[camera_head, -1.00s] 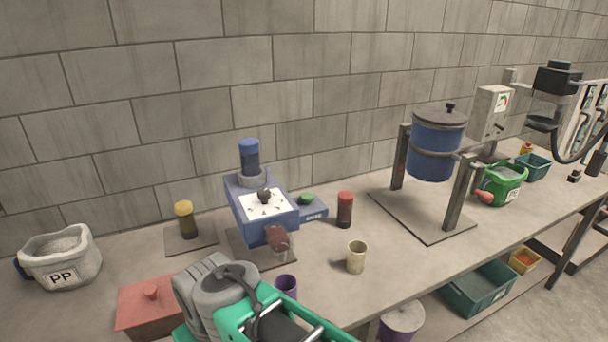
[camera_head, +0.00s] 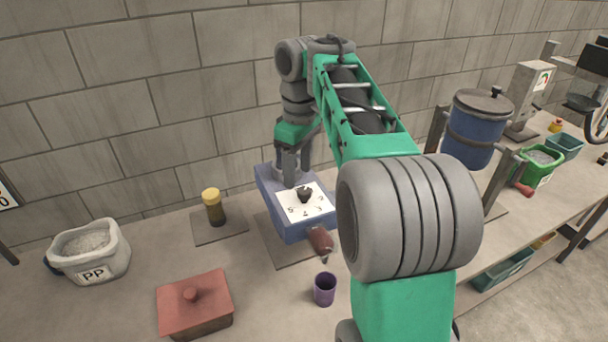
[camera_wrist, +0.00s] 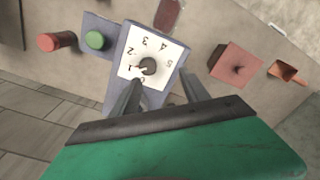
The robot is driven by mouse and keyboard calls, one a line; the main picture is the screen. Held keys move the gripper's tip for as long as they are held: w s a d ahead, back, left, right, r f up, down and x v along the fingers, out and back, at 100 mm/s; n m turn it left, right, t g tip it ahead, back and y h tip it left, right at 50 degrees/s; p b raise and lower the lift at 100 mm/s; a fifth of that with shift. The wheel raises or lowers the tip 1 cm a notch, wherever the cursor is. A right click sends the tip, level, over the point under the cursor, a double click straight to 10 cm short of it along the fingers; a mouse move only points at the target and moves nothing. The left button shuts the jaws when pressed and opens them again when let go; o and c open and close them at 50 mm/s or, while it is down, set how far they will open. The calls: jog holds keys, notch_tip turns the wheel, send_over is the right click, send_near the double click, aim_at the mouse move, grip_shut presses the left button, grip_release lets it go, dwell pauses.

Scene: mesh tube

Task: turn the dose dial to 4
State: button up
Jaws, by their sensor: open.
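The dose dial is a dark knob (camera_head: 304,194) on a white numbered plate (camera_head: 320,209) on the sloped top of a blue machine (camera_head: 267,196). In the wrist view the knob (camera_wrist: 148,66) sits among the numbers 0 to 5. A pale mark on it appears to point toward the low end, near 0 or 1, but it is small. My gripper (camera_head: 291,168) is above the machine, just behind the knob. In the wrist view my gripper (camera_wrist: 160,80) is open, its fingers apart and the knob ahead of them, nearer the left finger. Nothing is held.
A brown spout (camera_head: 320,239) juts from the machine's front, with a purple cup (camera_head: 325,289) near it. A yellow-capped jar (camera_head: 213,207), a red lidded box (camera_head: 195,303) and a PP bin (camera_head: 88,252) stand left. A green button (camera_wrist: 95,40) is beside the machine. The wall is close behind.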

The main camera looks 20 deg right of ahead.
aim_at(304, 190)
jog(key=shift+w+d+r+n, duration=0.15)
jog(key=shift+w+d+r, duration=0.1)
jog(key=shift+d, duration=0.2)
jog(key=shift+w+d+r+n, duration=0.15)
jog(key=shift+w+d+r, duration=0.05)
jog(key=shift+d, duration=0.25)
jog(key=shift+d+f, duration=0.15)
jog(key=shift+d, duration=0.05)
notch_tip(304, 190, down, 7)
jog(key=b, duration=0.7)
jog(key=shift+a+f, duration=0.1)
jog(key=shift+f, duration=0.05)
jog(key=shift+c, duration=0.5)
grip_shut()
